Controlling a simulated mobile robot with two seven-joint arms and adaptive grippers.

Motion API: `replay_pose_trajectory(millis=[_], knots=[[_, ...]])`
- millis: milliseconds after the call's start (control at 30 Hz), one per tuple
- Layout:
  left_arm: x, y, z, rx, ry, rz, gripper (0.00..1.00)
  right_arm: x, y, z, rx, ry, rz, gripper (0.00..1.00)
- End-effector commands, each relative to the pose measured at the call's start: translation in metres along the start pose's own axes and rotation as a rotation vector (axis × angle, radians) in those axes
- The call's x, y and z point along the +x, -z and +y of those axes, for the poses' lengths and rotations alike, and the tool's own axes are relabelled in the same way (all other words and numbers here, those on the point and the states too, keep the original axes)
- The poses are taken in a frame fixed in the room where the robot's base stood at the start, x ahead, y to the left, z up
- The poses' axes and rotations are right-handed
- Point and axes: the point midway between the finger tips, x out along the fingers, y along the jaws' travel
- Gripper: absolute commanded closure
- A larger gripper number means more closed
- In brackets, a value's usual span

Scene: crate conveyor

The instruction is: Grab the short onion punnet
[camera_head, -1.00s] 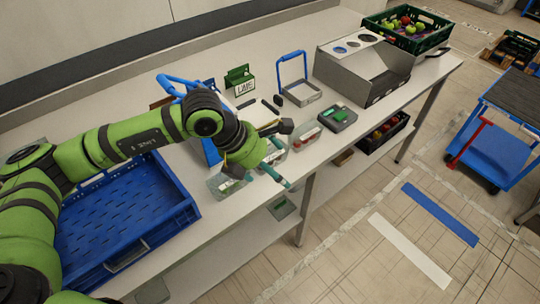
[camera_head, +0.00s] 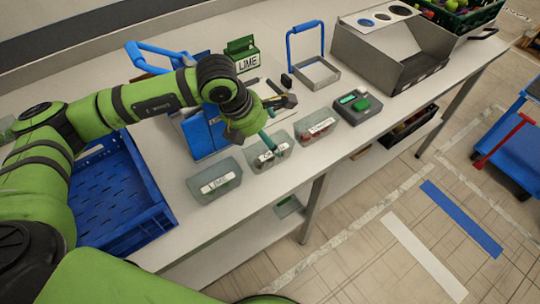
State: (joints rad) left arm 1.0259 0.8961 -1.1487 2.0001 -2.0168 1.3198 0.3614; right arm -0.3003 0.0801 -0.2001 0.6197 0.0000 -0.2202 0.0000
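Three clear punnets with white labels stand in a row along the bench's front edge: a left punnet (camera_head: 215,183), a middle punnet (camera_head: 267,153) and a right punnet (camera_head: 317,128). Their label text is too small to read, so I cannot tell which is the onion one. My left gripper (camera_head: 279,121) is over the middle punnet's back edge, with its fingers spread and nothing between them. One teal fingertip overlaps the middle punnet in the picture; contact is unclear. My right gripper is out of view.
A blue crate (camera_head: 160,222) stands at the left. Behind the punnets are a blue box (camera_head: 203,137), a green LIME box (camera_head: 243,54) and a blue-handled tray (camera_head: 318,73). A grey device (camera_head: 357,107) and metal bin (camera_head: 395,66) stand right.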

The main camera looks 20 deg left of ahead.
Motion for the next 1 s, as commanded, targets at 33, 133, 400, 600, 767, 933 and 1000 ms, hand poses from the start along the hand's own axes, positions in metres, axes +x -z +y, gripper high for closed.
replay_pose_trajectory(millis=[33,133,400,600,767,933,1000], knots=[[0.003,-0.001,-0.001,-0.001,0.002,0.003,0.0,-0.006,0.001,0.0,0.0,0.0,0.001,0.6],[0.012,-0.001,-0.001,-0.001,0.002,0.004,0.0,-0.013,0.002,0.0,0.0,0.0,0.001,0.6],[0.051,0.0,0.0,-0.001,0.001,0.003,0.0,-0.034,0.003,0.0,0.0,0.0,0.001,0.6],[0.064,0.001,0.0,0.0,0.0,0.001,0.0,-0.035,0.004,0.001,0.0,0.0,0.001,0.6],[0.064,0.001,0.0,0.0,0.0,0.001,0.04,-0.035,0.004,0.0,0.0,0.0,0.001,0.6],[0.063,0.001,0.0,0.0,0.0,0.001,0.53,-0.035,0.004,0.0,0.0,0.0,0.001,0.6],[0.063,0.001,0.0,0.0,0.0,0.001,0.53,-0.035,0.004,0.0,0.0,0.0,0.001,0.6]])
